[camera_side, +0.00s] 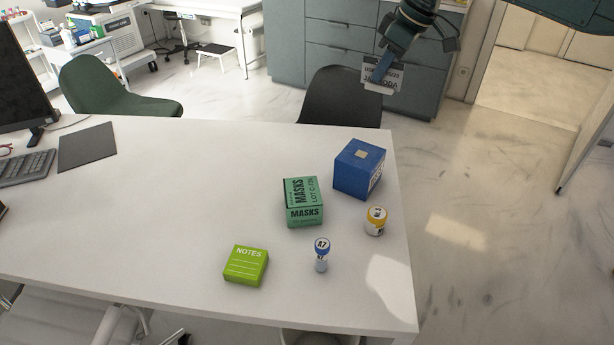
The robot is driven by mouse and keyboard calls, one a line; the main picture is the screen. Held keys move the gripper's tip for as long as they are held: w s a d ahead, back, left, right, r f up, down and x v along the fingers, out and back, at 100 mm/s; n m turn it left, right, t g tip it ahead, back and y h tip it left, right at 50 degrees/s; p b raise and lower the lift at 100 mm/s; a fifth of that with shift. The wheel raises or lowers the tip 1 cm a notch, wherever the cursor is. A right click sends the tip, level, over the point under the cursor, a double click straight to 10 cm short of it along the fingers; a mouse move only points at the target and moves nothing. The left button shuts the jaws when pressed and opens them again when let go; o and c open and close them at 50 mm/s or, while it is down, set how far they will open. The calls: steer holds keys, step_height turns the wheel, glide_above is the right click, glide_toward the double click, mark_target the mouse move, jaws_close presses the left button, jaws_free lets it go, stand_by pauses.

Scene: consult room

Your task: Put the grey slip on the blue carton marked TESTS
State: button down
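My gripper (382,70) is at the top right, in the air beyond the far edge of the desk. It is shut on the grey slip (397,77), a small pale grey piece with dark printed lines; a blue finger covers part of it. The blue carton (355,177) stands near the desk's right edge, below my gripper in the picture and apart from it. White print shows on its right side, too slanted to read. A small beige square (362,154) is on its top.
A green MASKS box (304,203) stands left of the carton. A yellow-and-white jar (375,221), a small blue-capped vial (321,255) and a green NOTES block (246,265) are nearer the front. A black chair (341,97) stands behind the desk (170,215). Its middle is clear.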

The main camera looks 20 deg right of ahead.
steer(key=shift+f, duration=0.1)
glide_toward(359, 162)
steer(key=shift+w+a, duration=0.5)
steer(key=shift+a, duration=0.1)
steer(key=shift+f, duration=1.9)
steer(key=shift+f, duration=0.15)
steer(key=c, duration=1.6)
jaws_free()
steer(key=shift+c, duration=0.2)
